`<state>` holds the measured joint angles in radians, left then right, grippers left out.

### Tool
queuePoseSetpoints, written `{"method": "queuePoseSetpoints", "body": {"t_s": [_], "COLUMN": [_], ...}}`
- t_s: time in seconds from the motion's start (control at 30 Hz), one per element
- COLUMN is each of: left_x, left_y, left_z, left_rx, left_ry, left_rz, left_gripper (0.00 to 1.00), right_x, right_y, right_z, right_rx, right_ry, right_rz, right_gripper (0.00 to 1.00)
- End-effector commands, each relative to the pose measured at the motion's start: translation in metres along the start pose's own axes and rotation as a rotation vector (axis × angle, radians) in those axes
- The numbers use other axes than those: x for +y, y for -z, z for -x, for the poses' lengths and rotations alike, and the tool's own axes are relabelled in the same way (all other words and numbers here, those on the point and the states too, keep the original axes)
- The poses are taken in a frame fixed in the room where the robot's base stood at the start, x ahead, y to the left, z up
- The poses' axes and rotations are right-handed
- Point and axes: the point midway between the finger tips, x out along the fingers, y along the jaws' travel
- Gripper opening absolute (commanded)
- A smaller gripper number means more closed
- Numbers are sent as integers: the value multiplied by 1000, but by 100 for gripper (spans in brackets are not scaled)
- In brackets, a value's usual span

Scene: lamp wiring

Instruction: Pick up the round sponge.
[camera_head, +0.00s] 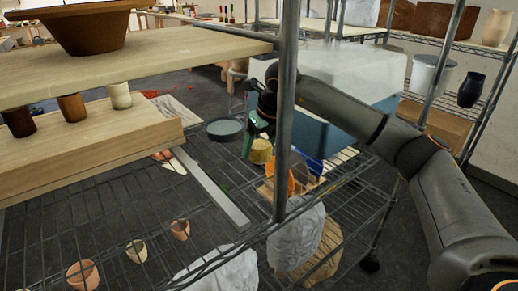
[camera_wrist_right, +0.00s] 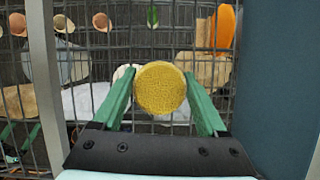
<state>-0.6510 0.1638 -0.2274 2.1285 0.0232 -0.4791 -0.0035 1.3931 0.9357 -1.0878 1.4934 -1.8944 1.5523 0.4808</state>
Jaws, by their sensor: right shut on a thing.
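The round sponge (camera_wrist_right: 160,88) is yellow and textured. In the right wrist view it sits between the tips of the two green fingers of my right gripper (camera_wrist_right: 160,80), which is shut on it. In the head view the sponge (camera_head: 261,151) shows just below and right of the green fingers of my right gripper (camera_head: 252,143). A shelf post hides part of the gripper and wrist.
A grey shelf post (camera_head: 285,110) stands in front of my right arm. A dark round dish (camera_head: 224,129) lies left of the gripper. Wooden boards (camera_head: 90,150) fill the left. Orange and blue items (camera_head: 300,170) and wrapped bundles (camera_head: 297,237) are close on the wire shelf.

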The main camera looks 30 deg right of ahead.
Motion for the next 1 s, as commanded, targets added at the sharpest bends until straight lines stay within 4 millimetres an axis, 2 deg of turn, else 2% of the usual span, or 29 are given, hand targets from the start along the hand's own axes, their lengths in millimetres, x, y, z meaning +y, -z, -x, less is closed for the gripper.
{"method": "queuePoseSetpoints", "body": {"t_s": [0.07, 0.13, 0.2, 0.47, 0.5, 0.7, 0.9, 1.0], "left_x": [1, 8, 11, 11, 11, 11, 11, 11], "left_y": [-8, -32, -44, -36, -37, -37, -35, -28], "left_z": [1, 3, 5, 8, 6, 7, 8, 12], "left_rx": [-32, -109, -157, -152, -151, -149, -149, -148], "left_ry": [-4, -12, -20, -21, -21, -20, -21, -20], "left_rz": [7, 33, 47, 45, 45, 44, 44, 44], "left_gripper": [100, 100, 100, 100, 100, 100, 100, 100], "right_x": [1, 1, 0, -4, -6, -9, -10, -10], "right_y": [-4, -8, -11, 14, 25, 59, 77, 77], "right_z": [8, 17, 28, 104, 109, 143, 163, 175], "right_rx": [-3, -4, -5, -8, -5, -4, -2, -2], "right_ry": [-2, -2, -2, 1, 3, 1, 0, 0], "right_rz": [0, 0, 1, 2, 1, 1, 0, 1], "right_gripper": [14, 14, 14, 14, 14, 14, 14, 14]}}
